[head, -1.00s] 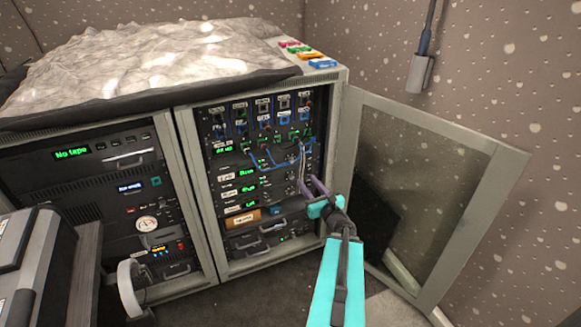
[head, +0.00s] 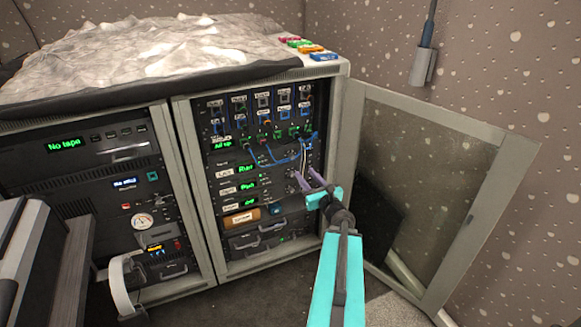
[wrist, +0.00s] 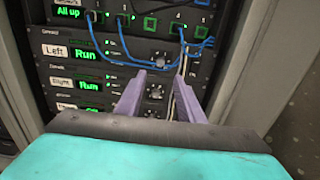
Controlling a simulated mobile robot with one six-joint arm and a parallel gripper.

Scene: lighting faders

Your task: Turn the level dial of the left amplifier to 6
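The left amplifier (head: 225,173) is a dark rack unit with a white "Left" label and a green "Run" display. In the wrist view, the "Left" label (wrist: 70,53) sits upper left, and the unit's small round level dial (wrist: 162,60) shows between and just beyond my fingertips. The dial's setting is too small to read. My gripper (head: 305,173) is open and empty, its purple fingers spread (wrist: 158,75) toward the rack front. I cannot tell whether either finger touches the dial. The right amplifier's dial (wrist: 155,91) shows lower, between the fingers.
Blue patch cables (wrist: 140,63) and pale wires (wrist: 180,75) hang close to the dial and right finger. The "Right" amplifier (wrist: 62,83) lies directly below. The open cabinet door (head: 440,190) stands right of my arm. A second rack (head: 85,190) is at left.

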